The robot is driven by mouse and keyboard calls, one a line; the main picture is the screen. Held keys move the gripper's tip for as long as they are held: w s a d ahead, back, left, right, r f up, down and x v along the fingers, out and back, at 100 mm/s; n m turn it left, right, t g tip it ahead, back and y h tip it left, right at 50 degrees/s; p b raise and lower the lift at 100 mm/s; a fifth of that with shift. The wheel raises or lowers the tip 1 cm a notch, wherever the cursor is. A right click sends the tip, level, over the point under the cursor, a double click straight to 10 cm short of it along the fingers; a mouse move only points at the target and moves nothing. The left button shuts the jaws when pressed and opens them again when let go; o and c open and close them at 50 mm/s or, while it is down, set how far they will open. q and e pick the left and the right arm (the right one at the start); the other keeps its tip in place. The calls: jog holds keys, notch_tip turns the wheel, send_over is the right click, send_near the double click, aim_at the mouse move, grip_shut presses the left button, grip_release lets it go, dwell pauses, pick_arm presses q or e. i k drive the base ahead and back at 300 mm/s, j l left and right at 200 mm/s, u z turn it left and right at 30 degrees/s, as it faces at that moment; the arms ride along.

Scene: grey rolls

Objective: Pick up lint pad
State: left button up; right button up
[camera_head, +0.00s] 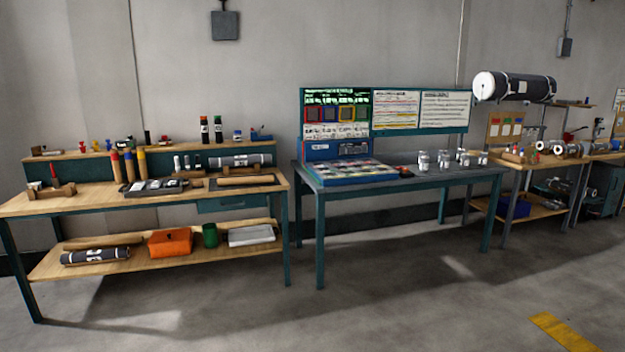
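I cannot tell for sure which thing is the lint pad at this distance. A pale grey flat block (251,235) lies on the lower shelf of the left workbench. A dark tray with small pale pieces (155,187) lies on that bench's top. A brown roll (246,180) lies on a dark mat to the right of the tray. Neither of my grippers is in view.
The left wooden workbench (90,203) also bears an orange box (171,242), a green cup (210,235) and a dark roll (95,255). A teal table (440,175) with a panel and several jars stands mid-view. The grey floor (380,300) in front is clear.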

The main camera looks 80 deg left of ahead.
aim_at(197, 184)
jog(key=u, duration=3.5)
jog(key=i+z, duration=0.1)
jog(key=i, duration=2.55)
jog(key=i+z, duration=0.1)
jog(key=i, duration=0.55)
jog(key=i+j+z, duration=0.15)
jog(key=i, duration=0.55)
jog(key=i+j+z, duration=0.1)
jog(key=i, duration=0.55)
